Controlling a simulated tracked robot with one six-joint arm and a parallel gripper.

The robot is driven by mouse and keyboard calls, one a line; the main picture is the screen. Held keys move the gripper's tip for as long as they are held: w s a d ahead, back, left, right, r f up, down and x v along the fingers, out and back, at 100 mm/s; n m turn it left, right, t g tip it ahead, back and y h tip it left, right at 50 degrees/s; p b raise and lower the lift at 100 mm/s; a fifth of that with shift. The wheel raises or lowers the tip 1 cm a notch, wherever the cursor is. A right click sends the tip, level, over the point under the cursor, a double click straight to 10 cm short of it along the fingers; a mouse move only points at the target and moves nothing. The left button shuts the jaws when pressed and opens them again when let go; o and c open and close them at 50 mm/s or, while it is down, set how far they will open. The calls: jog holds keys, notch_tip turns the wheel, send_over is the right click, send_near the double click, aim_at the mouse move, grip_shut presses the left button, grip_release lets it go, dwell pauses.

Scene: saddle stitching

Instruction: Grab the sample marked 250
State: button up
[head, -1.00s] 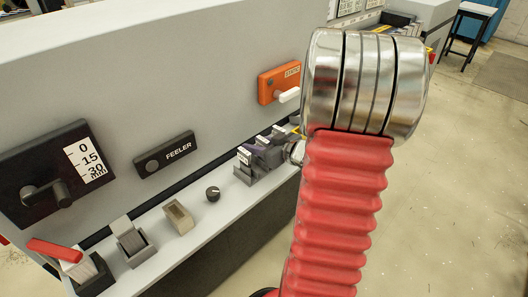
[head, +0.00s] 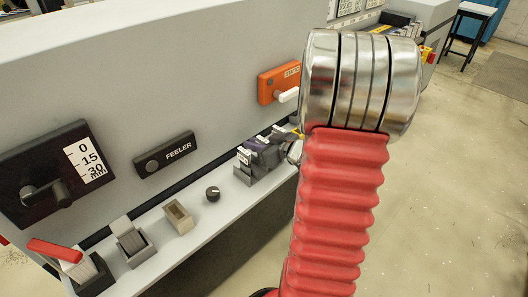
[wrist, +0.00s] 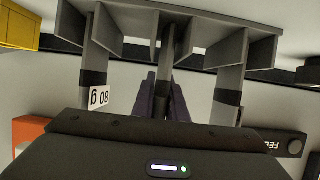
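A grey slotted holder (wrist: 268,52) stands against the machine; it also shows in the head view (head: 243,176). Several samples with small white labels stand in it. In the wrist view, the left sample (wrist: 95,75) has a label reading "80 g", upside down; the right sample (wrist: 228,95) shows no label. A middle sample (wrist: 163,85) stands between the two dark purple fingers of my gripper (wrist: 164,98). Its label is hidden, so I cannot read 250 anywhere. Whether the fingers press on it is unclear. My arm hides part of the gripper in the head view.
An orange STATIC switch box (head: 277,84) sits on the panel above the holder. A FEELER box (head: 165,155), a black knob (head: 212,194) and an open beige box (head: 178,216) are to the left. Open floor lies right of the arm.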

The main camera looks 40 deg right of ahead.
grip_shut()
jog(key=shift+r, duration=0.1)
notch_tip(320, 180, up, 10)
dwell(0.6)
